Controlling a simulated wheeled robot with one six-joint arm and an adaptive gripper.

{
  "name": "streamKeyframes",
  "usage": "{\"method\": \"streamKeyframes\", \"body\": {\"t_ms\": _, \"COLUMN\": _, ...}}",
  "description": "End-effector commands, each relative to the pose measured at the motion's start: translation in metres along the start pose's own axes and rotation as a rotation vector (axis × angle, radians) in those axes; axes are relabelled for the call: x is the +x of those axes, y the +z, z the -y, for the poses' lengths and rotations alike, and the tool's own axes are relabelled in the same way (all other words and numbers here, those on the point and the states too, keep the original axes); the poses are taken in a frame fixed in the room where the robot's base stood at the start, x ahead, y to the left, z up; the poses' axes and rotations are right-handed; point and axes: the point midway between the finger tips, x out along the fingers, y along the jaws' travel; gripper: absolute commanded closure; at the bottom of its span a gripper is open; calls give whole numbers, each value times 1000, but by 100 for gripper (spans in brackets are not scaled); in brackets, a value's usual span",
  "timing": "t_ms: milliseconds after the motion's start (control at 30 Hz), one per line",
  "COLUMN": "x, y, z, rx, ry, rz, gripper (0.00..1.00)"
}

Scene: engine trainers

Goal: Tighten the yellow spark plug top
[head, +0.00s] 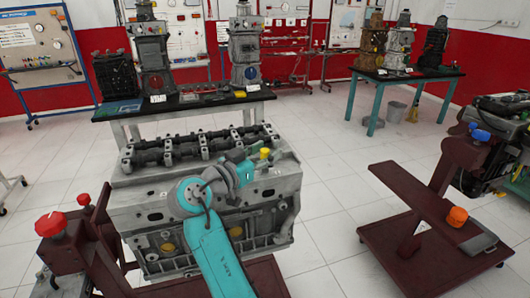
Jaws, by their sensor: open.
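The yellow spark plug top (265,153) stands up at the right end of the grey engine block (282,180), near its top edge. My teal and grey arm reaches up from the bottom in front of the block. My gripper (246,171) is at the arm's end, just left of and a little below the yellow top in the picture. It is open. The fingers are small and partly hidden by my wrist, and I cannot tell whether they touch the block. I see nothing held.
The block sits on a dark red stand with a red knob (50,224). A black-topped bench (120,107) with engine trainers stands behind. Another dark red stand (400,258) with an orange knob (457,216) is on the right. The tiled floor between the stands is clear.

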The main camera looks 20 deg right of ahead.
Motion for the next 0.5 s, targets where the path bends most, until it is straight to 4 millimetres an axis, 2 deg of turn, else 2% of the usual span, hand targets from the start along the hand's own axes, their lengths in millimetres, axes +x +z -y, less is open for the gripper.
{"method": "streamKeyframes", "body": {"t_ms": 133, "x": -5, "y": 0, "z": 0, "rx": 0, "ry": -1, "rz": 0, "gripper": 49}}
{"method": "streamKeyframes", "body": {"t_ms": 233, "x": -17, "y": 0, "z": 1, "rx": 1, "ry": -3, "rz": 0, "gripper": 49}}
{"method": "streamKeyframes", "body": {"t_ms": 500, "x": -69, "y": 0, "z": 1, "rx": 0, "ry": -4, "rz": 0, "gripper": 49}}
